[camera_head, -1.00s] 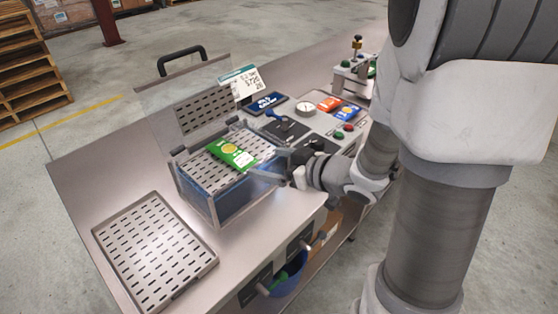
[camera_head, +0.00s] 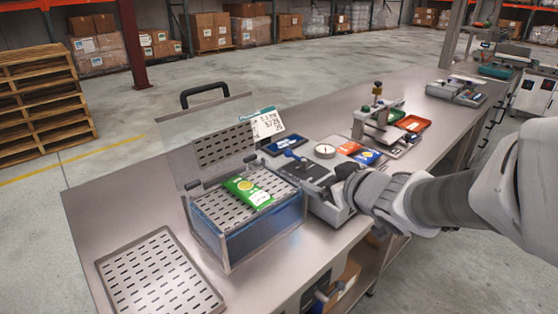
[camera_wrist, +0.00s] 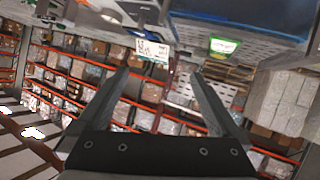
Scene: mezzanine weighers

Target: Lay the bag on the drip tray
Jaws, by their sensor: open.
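A green bag (camera_head: 248,192) with a yellow and white label lies on the perforated plate inside the clear-walled tank (camera_head: 262,240). The bag also shows in the wrist view (camera_wrist: 222,46), at the top right. The drip tray, a slotted metal tray (camera_head: 160,276), lies bare on the bench to the left of the tank. My gripper (camera_head: 312,184) is to the right of the tank, apart from the bag. In the wrist view my gripper (camera_wrist: 162,76) has its two fingers spread with nothing between them.
The tank's hinged clear lid (camera_head: 215,130) stands open behind it, with a black handle on top. The bench around the slotted tray is clear.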

